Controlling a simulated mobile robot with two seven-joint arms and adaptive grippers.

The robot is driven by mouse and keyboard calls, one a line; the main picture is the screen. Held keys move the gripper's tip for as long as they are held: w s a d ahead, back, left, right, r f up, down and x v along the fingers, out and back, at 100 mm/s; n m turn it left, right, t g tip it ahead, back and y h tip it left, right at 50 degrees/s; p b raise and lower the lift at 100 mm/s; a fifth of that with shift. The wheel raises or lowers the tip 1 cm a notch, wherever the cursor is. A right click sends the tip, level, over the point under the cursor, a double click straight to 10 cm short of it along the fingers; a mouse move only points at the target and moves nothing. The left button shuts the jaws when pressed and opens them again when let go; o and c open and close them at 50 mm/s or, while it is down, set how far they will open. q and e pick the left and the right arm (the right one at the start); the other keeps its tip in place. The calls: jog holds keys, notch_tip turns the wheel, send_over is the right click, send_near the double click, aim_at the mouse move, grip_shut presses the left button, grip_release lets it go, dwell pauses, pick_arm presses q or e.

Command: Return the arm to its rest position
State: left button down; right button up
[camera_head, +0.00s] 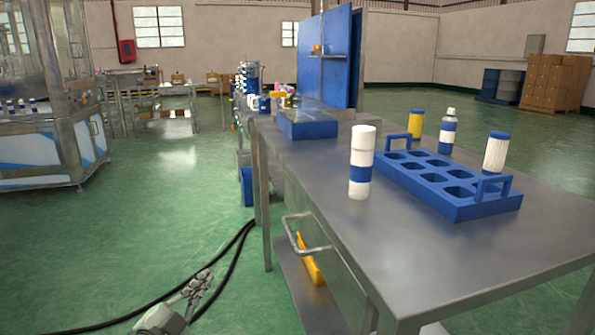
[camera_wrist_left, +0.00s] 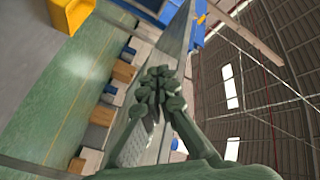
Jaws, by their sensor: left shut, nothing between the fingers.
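My left gripper (camera_head: 203,279) shows at the bottom left of the head view, low beside the workbench and over the green floor. Its fingers are shut and empty, and it touches nothing that I can see. In the left wrist view its closed fingertips (camera_wrist_left: 160,82) meet near the middle of the picture, with nothing between them. My right gripper is in neither view.
The metal workbench (camera_head: 450,265) fills the right side, its handle (camera_head: 305,235) jutting toward my left arm. On it stand a white-and-blue can (camera_head: 362,150), a blue rack (camera_head: 465,210) and several other containers. Black cables (camera_head: 225,262) lie on the floor. The left floor is open.

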pick_arm(q)
jog(key=s+a+f+n+g+y, duration=0.2)
jog(key=s+a+f+n+y, duration=0.1)
jog(key=f, duration=0.3)
jog(key=s+a+f+n+g+y, duration=0.2)
jog(key=s+a+f+n+y, duration=0.1)
jog(key=f, duration=0.3)
jog(key=s+f+n+g, duration=0.2)
jog(key=s+f+g, duration=0.3)
jog(key=s+f, duration=0.3)
jog(key=s+f+n+g, duration=0.3)
jog(key=s+f+g, duration=0.2)
jog(key=s, duration=1.1)
notch_tip(320, 180, down, 3)
jog(key=shift+s+a+f+g+y, duration=0.1)
jog(key=shift+s+a+g+y, duration=0.15)
jog(key=shift+g+y, duration=0.15)
